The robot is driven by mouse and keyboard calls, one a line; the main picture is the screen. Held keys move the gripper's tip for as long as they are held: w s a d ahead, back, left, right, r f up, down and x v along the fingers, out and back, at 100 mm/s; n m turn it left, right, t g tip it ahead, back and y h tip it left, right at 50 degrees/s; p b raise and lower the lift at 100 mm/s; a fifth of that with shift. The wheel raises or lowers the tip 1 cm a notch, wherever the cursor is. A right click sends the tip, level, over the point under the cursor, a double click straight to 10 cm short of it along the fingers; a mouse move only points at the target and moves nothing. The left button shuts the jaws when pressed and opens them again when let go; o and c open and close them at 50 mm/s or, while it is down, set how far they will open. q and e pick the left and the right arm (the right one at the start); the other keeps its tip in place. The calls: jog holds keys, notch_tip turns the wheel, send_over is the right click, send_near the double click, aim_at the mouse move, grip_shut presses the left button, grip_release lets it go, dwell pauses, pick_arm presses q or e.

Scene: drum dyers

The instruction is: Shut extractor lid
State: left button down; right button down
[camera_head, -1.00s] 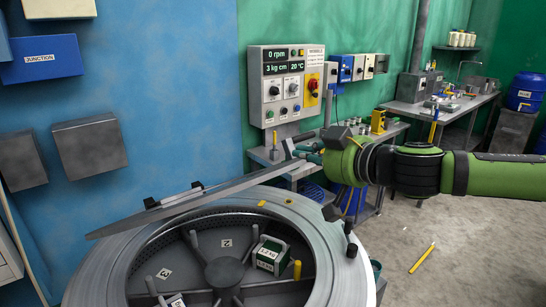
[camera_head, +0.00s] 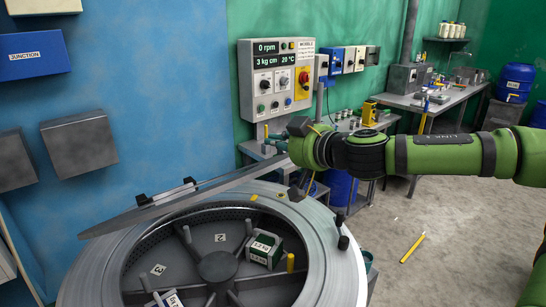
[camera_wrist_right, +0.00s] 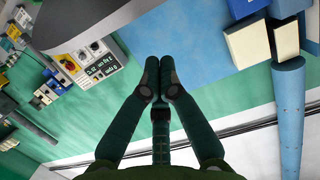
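The extractor (camera_head: 335,262) is a round grey drum machine with an open top, and its inner basket shows. Its lid (camera_head: 195,203) is a thin grey disc seen almost edge-on, raised and tilted above the opening, its right end higher. My right gripper (camera_head: 270,141) is at the raised right end of the lid, close above or behind it; I cannot tell whether they touch. In the right wrist view its two fingertips (camera_wrist_right: 160,76) are together with nothing visible between them. My left gripper is not in view.
A control panel (camera_head: 281,80) is on the wall behind the gripper. A yellow stick (camera_head: 412,247) lies on open floor.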

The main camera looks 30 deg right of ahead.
aim_at(271, 165)
jog(key=x, duration=0.3)
jog(key=shift+w+f, duration=0.1)
jog(key=shift+w, duration=0.05)
jog(key=shift+s+f+p, duration=0.35)
jog(key=shift+s+f, duration=0.05)
jog(key=shift+f, duration=0.2)
jog(key=shift+s+f+p, duration=0.35)
jog(key=shift+s+f, duration=0.05)
jog(key=shift+f, duration=0.2)
jog(key=shift+s+d+f, duration=0.1)
jog(key=shift+s+f, duration=0.15)
jog(key=shift+f, duration=0.2)
